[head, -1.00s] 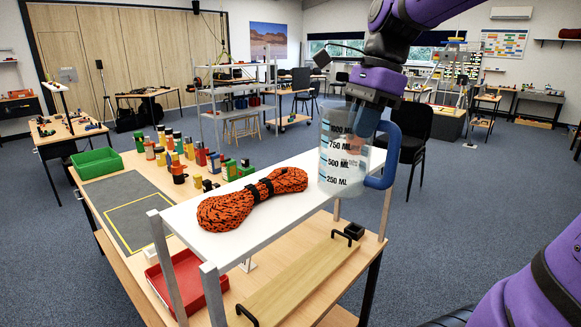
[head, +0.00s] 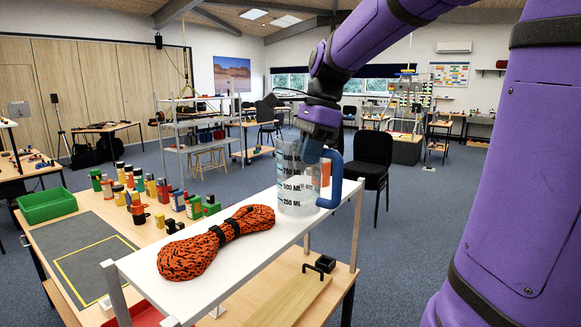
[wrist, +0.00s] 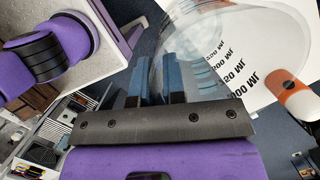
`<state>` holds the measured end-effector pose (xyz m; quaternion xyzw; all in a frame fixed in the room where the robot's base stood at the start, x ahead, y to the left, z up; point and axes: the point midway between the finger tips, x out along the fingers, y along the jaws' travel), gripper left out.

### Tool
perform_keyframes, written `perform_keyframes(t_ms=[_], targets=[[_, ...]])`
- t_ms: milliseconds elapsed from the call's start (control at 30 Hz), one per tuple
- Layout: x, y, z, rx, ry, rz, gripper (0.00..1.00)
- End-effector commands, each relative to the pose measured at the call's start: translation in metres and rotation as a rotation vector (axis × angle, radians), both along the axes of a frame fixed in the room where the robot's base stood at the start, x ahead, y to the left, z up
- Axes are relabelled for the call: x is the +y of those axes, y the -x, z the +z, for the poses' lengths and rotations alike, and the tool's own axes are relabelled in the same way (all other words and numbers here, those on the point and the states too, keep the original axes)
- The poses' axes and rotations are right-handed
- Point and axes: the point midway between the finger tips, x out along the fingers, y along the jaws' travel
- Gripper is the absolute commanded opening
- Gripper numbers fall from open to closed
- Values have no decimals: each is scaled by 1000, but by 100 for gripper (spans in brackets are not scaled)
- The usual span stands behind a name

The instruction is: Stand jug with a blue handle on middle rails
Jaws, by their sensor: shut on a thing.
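The clear jug (head: 292,190) has black volume marks and a blue handle (head: 334,182) on its right side. It is upright at the far right end of a white board (head: 225,262); I cannot tell whether its base touches the board. My gripper (head: 324,150) points down at the jug's top, on the handle side, and is shut on the jug. In the wrist view, the blue fingers (wrist: 168,75) are close together beside the jug's clear round wall (wrist: 225,50). The exact grip point is hidden. A grey rack (head: 200,148) with several levels stands at the back; I cannot tell which rails are the middle ones.
An orange-and-black rope bundle (head: 215,240) lies on the white board, left of the jug. Several bottles (head: 150,187) and a green tray (head: 47,205) stand on the wooden table behind. A black chair (head: 374,165) stands to the right. Blue carpet (head: 420,215) is open on that side.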

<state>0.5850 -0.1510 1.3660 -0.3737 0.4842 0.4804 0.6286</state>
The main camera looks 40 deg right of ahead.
Motion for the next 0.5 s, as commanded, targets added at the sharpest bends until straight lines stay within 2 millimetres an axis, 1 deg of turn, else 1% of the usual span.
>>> perform_keyframes(t_ms=[33,300,400,500], targets=[[-3,-11,-1,2,0,1,0],[-17,-64,-6,0,0,-1,0],[-21,-78,-7,-1,0,-1,0],[-23,-86,-8,-1,0,0,0]])
